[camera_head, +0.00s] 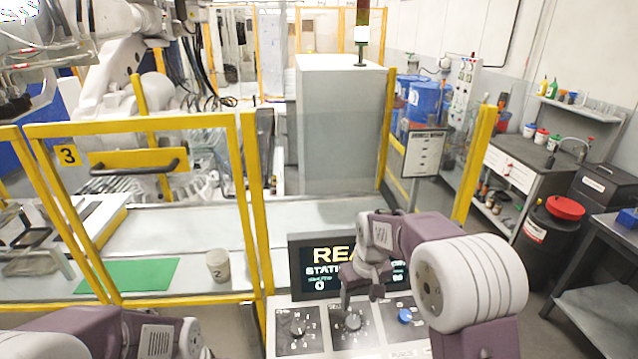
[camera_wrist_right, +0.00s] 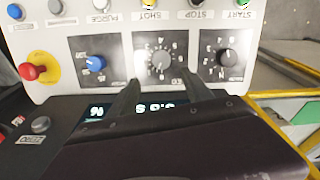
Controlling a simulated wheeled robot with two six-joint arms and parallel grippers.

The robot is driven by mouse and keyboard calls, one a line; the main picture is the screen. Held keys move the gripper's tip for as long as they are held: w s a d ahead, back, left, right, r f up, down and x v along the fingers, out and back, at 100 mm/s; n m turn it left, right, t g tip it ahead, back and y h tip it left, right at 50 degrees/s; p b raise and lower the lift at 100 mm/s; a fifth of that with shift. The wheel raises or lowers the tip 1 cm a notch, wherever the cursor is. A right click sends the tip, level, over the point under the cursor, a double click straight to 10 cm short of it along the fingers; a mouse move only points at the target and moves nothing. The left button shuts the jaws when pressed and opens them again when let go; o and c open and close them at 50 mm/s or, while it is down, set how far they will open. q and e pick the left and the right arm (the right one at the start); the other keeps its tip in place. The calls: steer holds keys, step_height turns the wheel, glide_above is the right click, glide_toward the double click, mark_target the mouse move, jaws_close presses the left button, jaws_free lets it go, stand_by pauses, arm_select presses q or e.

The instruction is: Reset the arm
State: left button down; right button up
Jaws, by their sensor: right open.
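My right gripper (camera_head: 362,296) is over the control panel (camera_head: 285,318) in the head view, its two fingers pointing down and apart. In the right wrist view, my right gripper (camera_wrist_right: 163,88) is open, its fingertips on either side of the middle grey knob (camera_wrist_right: 162,60). I cannot tell whether they touch it. A dark knob (camera_wrist_right: 229,57) and a blue knob (camera_wrist_right: 96,62) flank it. The display (camera_head: 308,272) behind the panel begins "REA"; my right arm hides the rest. My left arm (camera_head: 125,338) is low at the left; its fingers do not show.
Yellow fence frames (camera_head: 140,122) stand behind the panel, with a white robot arm (camera_head: 112,75) beyond. A cup (camera_head: 218,266) and green mat (camera_head: 130,275) lie left. The panel has a red button (camera_wrist_right: 32,72). A black bin (camera_head: 548,240) stands right.

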steer(key=shift+m, duration=0.6)
steer(key=s+d+f+b, duration=0.1)
steer(key=s+f, duration=0.1)
steer(key=s, duration=0.1)
steer(key=s+d+f+b, duration=0.1)
steer(key=s+f+b, duration=0.1)
steer(key=s, duration=0.2)
steer(key=s+d+f+b, duration=0.1)
steer(key=s+f+b, duration=0.1)
steer(key=s, duration=0.1)
steer(key=shift+s+f, duration=0.15)
steer(key=shift+s, duration=0.05)
arm_select(q)
step_height(320, 180, down, 7)
steer(key=shift+r, duration=0.2)
arm_select(e)
steer(key=s+f+m, duration=0.1)
steer(key=s+f, duration=0.3)
steer(key=s, duration=0.3)
steer(key=shift+s+d+f+m, duration=0.3)
steer(key=shift+s+d+f, duration=0.05)
